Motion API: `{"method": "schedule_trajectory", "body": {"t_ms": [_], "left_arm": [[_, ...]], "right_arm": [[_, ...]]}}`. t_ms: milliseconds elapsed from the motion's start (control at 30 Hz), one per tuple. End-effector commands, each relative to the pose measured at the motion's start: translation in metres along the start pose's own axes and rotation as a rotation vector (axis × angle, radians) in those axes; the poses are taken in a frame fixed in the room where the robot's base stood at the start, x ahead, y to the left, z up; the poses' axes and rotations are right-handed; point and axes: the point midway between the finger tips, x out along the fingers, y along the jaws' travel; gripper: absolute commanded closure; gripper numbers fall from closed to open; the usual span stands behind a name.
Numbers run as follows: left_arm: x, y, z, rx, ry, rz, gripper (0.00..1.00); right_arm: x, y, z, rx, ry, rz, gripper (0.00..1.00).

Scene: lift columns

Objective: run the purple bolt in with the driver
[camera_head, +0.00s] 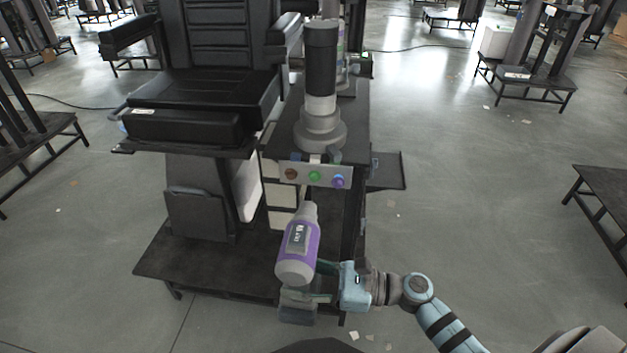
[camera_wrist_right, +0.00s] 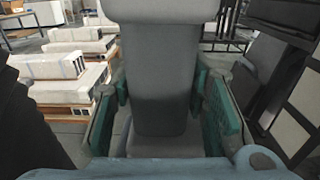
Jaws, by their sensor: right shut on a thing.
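A light plate (camera_head: 316,175) on the front of the lift column carries three bolts in a row. The purple bolt (camera_head: 338,182) is on the right, the green bolt (camera_head: 314,176) in the middle and the brown-red bolt (camera_head: 291,174) on the left. My right gripper (camera_head: 318,283) is shut on the grey and purple driver (camera_head: 299,246). The driver's nose points up toward the plate, below the green bolt and apart from the purple one. In the right wrist view, the driver's grey handle (camera_wrist_right: 156,80) sits between the green finger pads. My left gripper is not in view.
A black seat (camera_head: 205,100) stands left of the grey column (camera_head: 320,90) on a dark platform (camera_head: 170,262). A small dark shelf (camera_head: 388,170) juts out right of the plate. The floor to the right is mostly clear.

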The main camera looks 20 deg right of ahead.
Motion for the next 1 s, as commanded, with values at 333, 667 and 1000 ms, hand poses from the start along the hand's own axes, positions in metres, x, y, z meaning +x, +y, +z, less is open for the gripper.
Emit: {"method": "schedule_trajectory", "body": {"t_ms": [333,667,1000], "left_arm": [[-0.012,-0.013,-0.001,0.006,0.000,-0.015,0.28],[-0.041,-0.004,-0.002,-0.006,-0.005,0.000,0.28],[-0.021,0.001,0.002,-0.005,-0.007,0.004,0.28]], "right_arm": [[-0.008,0.001,0.004,0.004,0.003,0.005,1.00],[-0.051,-0.003,0.002,-0.003,-0.004,0.001,1.00],[-0.051,-0.047,-0.001,-0.004,-0.003,0.001,1.00]]}}
